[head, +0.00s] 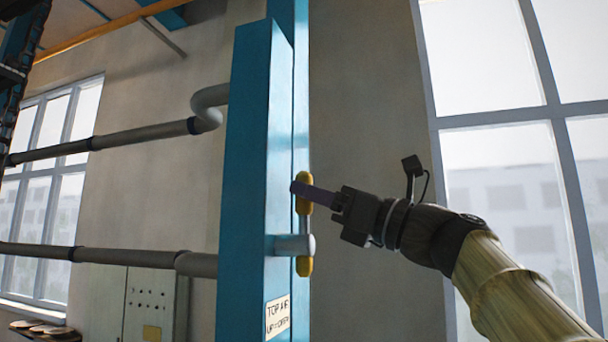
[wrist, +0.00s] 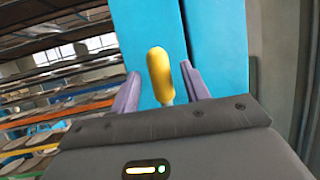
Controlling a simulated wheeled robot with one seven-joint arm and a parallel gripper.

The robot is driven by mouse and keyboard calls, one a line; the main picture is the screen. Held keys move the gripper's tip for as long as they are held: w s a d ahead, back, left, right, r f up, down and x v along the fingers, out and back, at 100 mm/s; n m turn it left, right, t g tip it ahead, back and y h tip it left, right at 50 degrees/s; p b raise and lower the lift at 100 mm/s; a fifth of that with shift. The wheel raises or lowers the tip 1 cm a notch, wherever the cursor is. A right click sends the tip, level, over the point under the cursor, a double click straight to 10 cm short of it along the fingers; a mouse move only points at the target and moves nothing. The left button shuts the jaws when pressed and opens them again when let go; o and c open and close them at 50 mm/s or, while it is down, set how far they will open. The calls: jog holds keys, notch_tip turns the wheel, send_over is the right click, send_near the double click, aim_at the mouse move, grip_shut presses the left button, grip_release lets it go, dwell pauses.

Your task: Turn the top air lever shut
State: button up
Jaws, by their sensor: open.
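The top air lever has yellow ends and a grey pivot; its upper yellow end (head: 303,190) stands above the grey pivot (head: 292,245), on the side of a blue column. The lever looks upright in the head view. My gripper (head: 300,189) comes in from the right at the upper yellow end. In the wrist view the yellow end (wrist: 160,73) sits between the two purple fingers of my gripper (wrist: 163,88), with a gap on each side. The fingers are open. Contact is not visible. A label (head: 278,318) starting "TOP AIR" is below the lever, its second line hard to read.
The blue column (head: 255,150) stands right behind the lever. Grey pipes (head: 130,258) run left from it. A grey control box (head: 150,303) is at lower left. Racks with plates (wrist: 50,110) show at left in the wrist view. A window (head: 510,150) is behind my arm.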

jog(key=shift+p+x, duration=0.4)
jog(key=shift+x, duration=0.95)
grip_shut()
